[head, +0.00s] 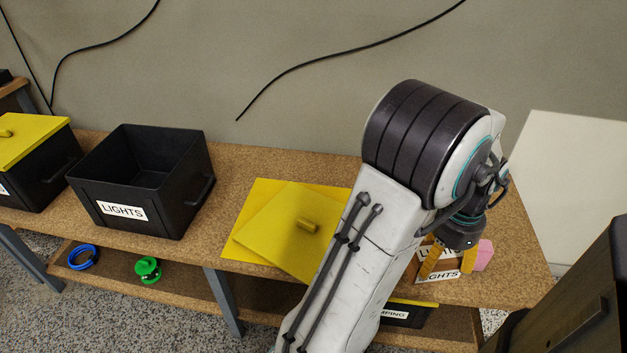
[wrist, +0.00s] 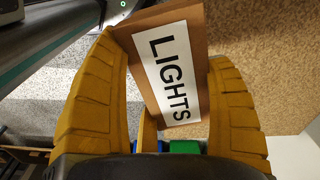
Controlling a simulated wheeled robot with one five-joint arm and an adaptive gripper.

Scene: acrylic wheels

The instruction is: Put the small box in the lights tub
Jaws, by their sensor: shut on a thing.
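The small box (head: 440,276) is brown with white LIGHTS labels, at the right end of the bench. In the wrist view the small box (wrist: 170,65) sits between the two yellow fingers of my gripper (wrist: 178,90), which is shut on it. In the head view my gripper (head: 448,262) points down, and its fingers partly hide the box. I cannot tell whether the box touches the bench. The lights tub (head: 125,212) is a black, open-topped bin with a LIGHTS label, on the left part of the bench. It looks empty.
Two flat yellow lids (head: 270,225) lie on the bench between the tub and my arm. A black bin with a yellow lid (head: 30,138) stands left of the tub. A pink object (head: 484,255) is beside the box. Blue (head: 83,257) and green (head: 148,269) items lie on the lower shelf.

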